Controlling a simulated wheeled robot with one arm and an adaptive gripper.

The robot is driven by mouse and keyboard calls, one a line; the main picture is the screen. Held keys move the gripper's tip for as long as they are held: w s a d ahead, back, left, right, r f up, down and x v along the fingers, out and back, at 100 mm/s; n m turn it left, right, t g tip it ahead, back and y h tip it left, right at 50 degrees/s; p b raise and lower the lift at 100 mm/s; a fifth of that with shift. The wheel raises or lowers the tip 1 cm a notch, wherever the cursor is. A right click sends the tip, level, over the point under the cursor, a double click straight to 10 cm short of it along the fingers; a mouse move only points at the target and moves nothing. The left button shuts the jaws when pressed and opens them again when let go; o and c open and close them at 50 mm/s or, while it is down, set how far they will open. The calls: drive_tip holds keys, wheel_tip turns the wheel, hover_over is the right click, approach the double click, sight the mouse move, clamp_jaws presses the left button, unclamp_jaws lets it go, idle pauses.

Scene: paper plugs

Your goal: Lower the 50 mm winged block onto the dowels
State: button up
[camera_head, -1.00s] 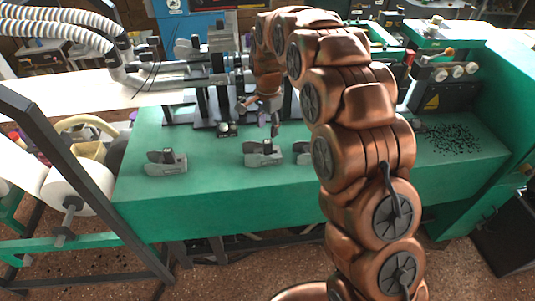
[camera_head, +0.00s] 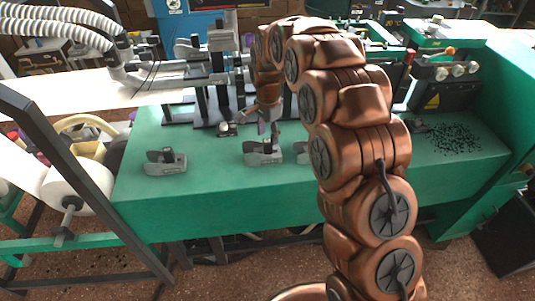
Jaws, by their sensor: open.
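Several grey blocks with dark upright parts stand on the green bench top (camera_head: 215,190). One block (camera_head: 165,161) is at the left, one block (camera_head: 262,153) is near the middle, and another block (camera_head: 301,152) is partly hidden behind my arm. Which of them is the 50 mm winged block I cannot tell, and the dowels are too small to make out. My gripper (camera_head: 268,129) is open and points down, with its fingertips at the top of the middle block in the picture. Whether they touch it is unclear.
A small dark piece with a pale top (camera_head: 226,129) stands behind the middle block. Dark upright posts and machine parts (camera_head: 210,90) line the back edge. Black granules (camera_head: 455,138) are scattered at the right. The bench front between the left and middle blocks is clear.

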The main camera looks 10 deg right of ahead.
drive_tip(key=shift+f+b, duration=0.6)
drive_tip(key=shift+f, duration=0.85)
clamp_jaws()
drive_tip(key=shift+r, duration=0.15)
drive_tip(key=shift+r, duration=2.4)
